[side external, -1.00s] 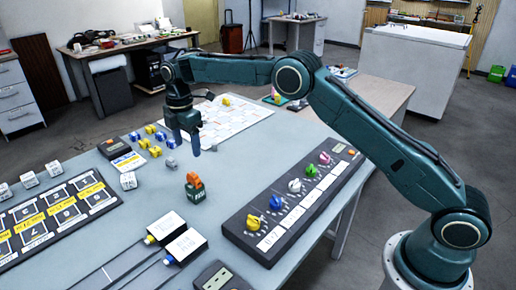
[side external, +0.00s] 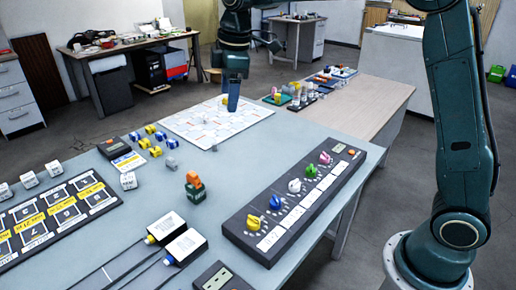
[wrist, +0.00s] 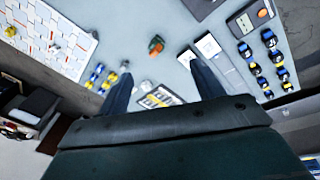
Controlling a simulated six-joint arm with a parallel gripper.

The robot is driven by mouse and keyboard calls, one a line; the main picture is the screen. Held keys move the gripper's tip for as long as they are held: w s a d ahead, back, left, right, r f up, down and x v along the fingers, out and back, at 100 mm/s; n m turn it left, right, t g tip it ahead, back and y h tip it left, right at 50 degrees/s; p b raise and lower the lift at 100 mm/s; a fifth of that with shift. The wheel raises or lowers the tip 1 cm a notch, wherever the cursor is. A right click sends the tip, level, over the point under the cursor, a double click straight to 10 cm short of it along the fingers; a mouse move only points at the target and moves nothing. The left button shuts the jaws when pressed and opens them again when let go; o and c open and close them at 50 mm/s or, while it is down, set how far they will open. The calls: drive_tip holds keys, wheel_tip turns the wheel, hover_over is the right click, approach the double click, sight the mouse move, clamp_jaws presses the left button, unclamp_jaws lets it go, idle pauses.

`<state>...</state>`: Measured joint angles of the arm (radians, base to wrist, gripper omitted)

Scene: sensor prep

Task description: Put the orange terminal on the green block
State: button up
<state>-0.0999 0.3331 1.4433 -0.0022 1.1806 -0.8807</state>
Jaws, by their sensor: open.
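The orange terminal (side external: 194,178) sits on top of the green block (side external: 195,194) on the grey-blue table, and the two appear to touch. The pair is small in the wrist view, with the orange terminal (wrist: 155,49) and the green block (wrist: 157,40) close together. My gripper (side external: 232,106) is raised, behind and to the right of the stack in the side view, over the patterned board. In the wrist view my gripper (wrist: 158,72) has its two fingers wide apart with nothing between them. It is clear of the stack.
The knob panel (side external: 290,205) lies right of the stack. Two white-topped boxes (side external: 187,246) with cables are in front. Several blue and yellow pieces (side external: 156,151) lie behind left, near the patterned board (side external: 195,128). A labelled grid tray (side external: 60,215) is at left.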

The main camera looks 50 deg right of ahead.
drive_tip(key=s+d+r+m+t, duration=0.15)
drive_tip(key=s+m, duration=0.25)
drive_tip(key=s, duration=0.8)
drive_tip(key=s+d+r+m+t, duration=0.1)
drive_tip(key=s+d+m, duration=0.25)
drive_tip(key=s, duration=0.75)
drive_tip(key=s+f+m, duration=0.3)
drive_tip(key=s+f, duration=0.1)
drive_tip(key=s, duration=0.4)
drive_tip(key=shift+s+f+m+t, duration=0.3)
drive_tip(key=shift+m+t, duration=0.05)
drive_tip(key=shift+t, duration=0.1)
